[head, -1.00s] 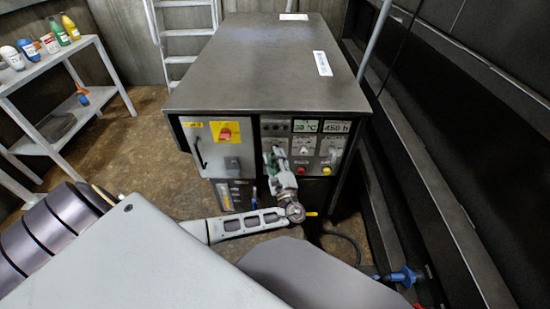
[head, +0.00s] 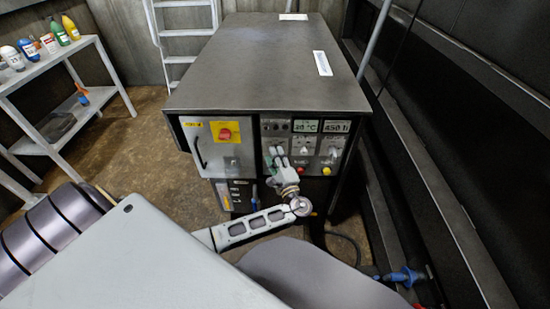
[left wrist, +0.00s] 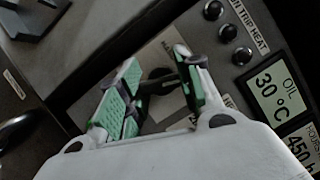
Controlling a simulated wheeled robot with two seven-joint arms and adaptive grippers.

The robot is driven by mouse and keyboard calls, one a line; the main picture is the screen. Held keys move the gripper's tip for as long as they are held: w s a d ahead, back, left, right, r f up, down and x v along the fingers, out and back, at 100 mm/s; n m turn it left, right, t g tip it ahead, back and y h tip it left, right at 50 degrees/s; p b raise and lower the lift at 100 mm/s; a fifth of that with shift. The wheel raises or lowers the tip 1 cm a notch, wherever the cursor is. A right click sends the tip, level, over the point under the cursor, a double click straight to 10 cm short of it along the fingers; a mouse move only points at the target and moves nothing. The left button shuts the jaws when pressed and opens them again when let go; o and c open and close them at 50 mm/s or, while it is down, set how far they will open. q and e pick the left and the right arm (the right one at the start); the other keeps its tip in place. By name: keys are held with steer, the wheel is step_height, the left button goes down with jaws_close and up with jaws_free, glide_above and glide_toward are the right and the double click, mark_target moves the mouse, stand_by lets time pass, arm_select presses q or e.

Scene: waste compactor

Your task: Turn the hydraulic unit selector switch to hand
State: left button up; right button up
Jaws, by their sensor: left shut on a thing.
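The hydraulic unit is a dark cabinet (head: 265,65) with a control panel on its front. In the left wrist view a dark selector switch knob (left wrist: 162,80) sits on a pale label plate whose lettering is partly covered. My left gripper (left wrist: 165,85), with green finger pads, has its fingers on both sides of this knob and is shut on it. In the head view my left gripper (head: 278,156) is at the left part of the control panel and hides the knob. The knob's exact pointing direction is hard to read. My right gripper is not in view.
Right of the gripper are displays (head: 337,126), white switches (head: 333,148), a red button (head: 298,171) and a yellow button (head: 326,171). A grey door with a red switch (head: 225,134) is on the left. A shelf with bottles (head: 50,75) stands far left.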

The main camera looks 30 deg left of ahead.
arm_select(q)
steer(key=n+g+h, duration=0.1)
steer(key=n, duration=0.2)
steer(key=shift+n, duration=0.4)
steer(key=shift+n+g+h, duration=0.4)
steer(key=shift+n, duration=0.8)
steer(key=n+h, duration=0.1)
steer(key=n, duration=0.1)
steer(key=shift+f+n+h+p, duration=0.1)
steer(key=shift+n+h+p, duration=0.2)
steer(key=shift+n, duration=0.1)
steer(key=shift+n+h, duration=0.4)
steer(key=shift+n, duration=0.6)
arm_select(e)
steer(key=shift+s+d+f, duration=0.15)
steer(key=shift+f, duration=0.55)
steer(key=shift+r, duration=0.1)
arm_select(q)
steer(key=o, duration=1)
steer(key=shift+o, duration=0.2)
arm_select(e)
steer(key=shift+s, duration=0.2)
